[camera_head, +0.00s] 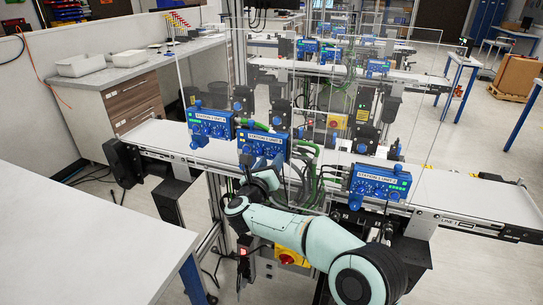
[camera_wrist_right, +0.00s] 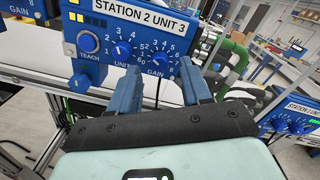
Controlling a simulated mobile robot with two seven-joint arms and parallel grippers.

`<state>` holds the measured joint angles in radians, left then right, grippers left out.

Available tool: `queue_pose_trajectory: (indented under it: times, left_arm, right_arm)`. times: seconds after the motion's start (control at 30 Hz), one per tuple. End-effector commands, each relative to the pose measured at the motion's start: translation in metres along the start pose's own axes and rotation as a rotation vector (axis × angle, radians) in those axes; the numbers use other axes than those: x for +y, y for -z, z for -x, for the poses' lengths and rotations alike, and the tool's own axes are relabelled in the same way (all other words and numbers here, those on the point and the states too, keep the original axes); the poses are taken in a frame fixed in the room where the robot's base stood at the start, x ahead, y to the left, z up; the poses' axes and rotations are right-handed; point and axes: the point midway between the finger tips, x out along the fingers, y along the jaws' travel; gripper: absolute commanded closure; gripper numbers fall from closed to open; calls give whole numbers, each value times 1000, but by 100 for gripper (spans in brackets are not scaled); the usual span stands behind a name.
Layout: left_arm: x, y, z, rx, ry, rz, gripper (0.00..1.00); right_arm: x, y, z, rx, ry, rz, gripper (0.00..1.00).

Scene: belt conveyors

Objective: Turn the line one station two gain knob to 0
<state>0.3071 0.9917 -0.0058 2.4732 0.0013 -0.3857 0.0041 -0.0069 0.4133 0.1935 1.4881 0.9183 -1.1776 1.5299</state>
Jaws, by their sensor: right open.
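A blue sensor box labelled "STATION 2 UNIT 3" (camera_wrist_right: 135,30) fills the top of the right wrist view; in the head view it is the middle box (camera_head: 263,143). Its gain knob (camera_wrist_right: 159,60) is blue, in a ring of printed numbers; I cannot read its setting surely. The unit knob (camera_wrist_right: 122,49) is left of it. My right gripper (camera_wrist_right: 161,76) is open, its blue fingers on either side of the gain knob's lower area; contact cannot be told. In the head view the gripper (camera_head: 262,168) is just below this box. My left gripper is not in view.
Another blue box (camera_head: 210,122) stands left on the belt conveyor (camera_head: 160,135). A "STATION 1" box (camera_head: 380,182) stands to the right, also in the wrist view (camera_wrist_right: 290,118). Green cables (camera_wrist_right: 238,58) hang right of the fingers. A clear panel (camera_head: 330,100) stands behind the boxes.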

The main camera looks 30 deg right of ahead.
Motion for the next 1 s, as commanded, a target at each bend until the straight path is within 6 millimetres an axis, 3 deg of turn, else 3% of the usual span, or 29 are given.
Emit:
queue_pose_trajectory:
  times: [0.2, 0.47, 0.6, 0.63, 1.0]
  left_arm:
    - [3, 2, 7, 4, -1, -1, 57]
    - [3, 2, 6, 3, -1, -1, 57]
    - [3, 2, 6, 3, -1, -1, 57]
    - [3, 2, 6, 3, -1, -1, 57]
    - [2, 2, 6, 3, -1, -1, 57]
  right_arm:
    - [0, 0, -16, 0, 0, 0, 52]
    - [0, 0, -16, 0, 0, 0, 52]
    - [0, 0, -16, 0, 0, 0, 94]
    - [0, 0, -16, 0, 0, 0, 100]
    - [0, 0, -16, 1, -1, 39, 100]
